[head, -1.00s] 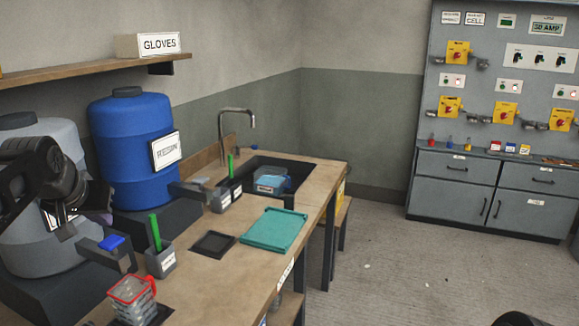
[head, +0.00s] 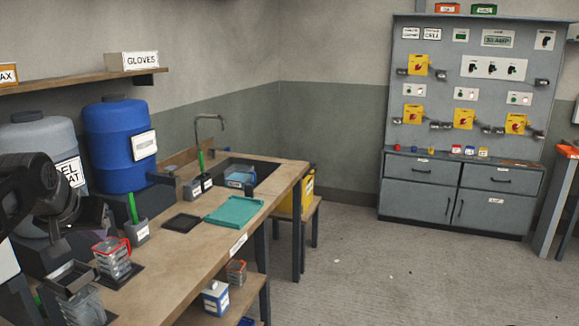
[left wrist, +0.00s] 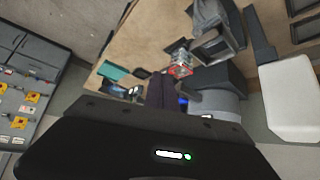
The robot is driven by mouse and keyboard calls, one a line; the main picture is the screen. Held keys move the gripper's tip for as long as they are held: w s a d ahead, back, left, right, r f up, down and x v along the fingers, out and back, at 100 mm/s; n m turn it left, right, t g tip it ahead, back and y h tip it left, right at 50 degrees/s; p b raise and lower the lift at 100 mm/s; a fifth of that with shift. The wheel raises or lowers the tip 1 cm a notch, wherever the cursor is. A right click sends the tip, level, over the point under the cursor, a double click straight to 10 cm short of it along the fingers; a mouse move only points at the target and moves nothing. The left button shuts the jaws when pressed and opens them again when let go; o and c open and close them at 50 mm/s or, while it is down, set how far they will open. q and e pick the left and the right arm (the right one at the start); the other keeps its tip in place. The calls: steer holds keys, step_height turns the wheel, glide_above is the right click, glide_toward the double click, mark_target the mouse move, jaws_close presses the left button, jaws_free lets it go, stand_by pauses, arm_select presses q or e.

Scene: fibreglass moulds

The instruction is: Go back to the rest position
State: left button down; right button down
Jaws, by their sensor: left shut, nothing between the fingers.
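My left arm comes in from the left edge of the head view, with its dark wrist and left gripper (head: 88,212) above the bench near the grey drum. The gripper is shut with nothing held. In the left wrist view its dark fingers (left wrist: 162,92) point toward the bench, with no object between them. My right gripper is not in view.
The bench (head: 205,255) carries a red-rimmed cup (head: 113,262), a teal tray (head: 235,211) and a dark pad (head: 183,223). A grey drum (head: 40,150) and a blue drum (head: 120,145) stand behind. Open floor (head: 370,270) lies between bench and grey cabinet (head: 425,190).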

arm_select(q)
steer(key=w+d+f+t+h, duration=0.1)
steer(key=w+d+f, duration=0.25)
steer(key=f, duration=0.25)
steer(key=w+d+f+t, duration=0.1)
steer(key=w+d+f, duration=0.1)
steer(key=w+f, duration=0.25)
steer(key=s+d+f+h, duration=0.1)
steer(key=d+f, duration=0.3)
steer(key=f, duration=0.4)
steer(key=s+d+f+g+h, duration=0.1)
steer(key=s+d+f, duration=0.1)
steer(key=d+f, duration=0.35)
steer(key=s+d+f+h, duration=0.1)
steer(key=d+f, duration=0.1)
steer(key=f, duration=0.7)
steer(key=s+d+f+g+h, duration=0.1)
steer(key=s+d+f+g, duration=0.2)
steer(key=s+d+f, duration=0.85)
steer(key=s+d+f+g, duration=0.2)
steer(key=s+f, duration=0.4)
steer(key=s, duration=0.4)
steer(key=s+d+f+g+h, duration=0.1)
steer(key=s+d+f+g, duration=0.2)
steer(key=s, duration=0.7)
step_height(320, 180, down, 3)
steer(key=shift+s+d+f+m, duration=0.1)
steer(key=shift+s+d+m, duration=0.3)
steer(key=shift+d, duration=0.7)
steer(key=shift+w, duration=0.1)
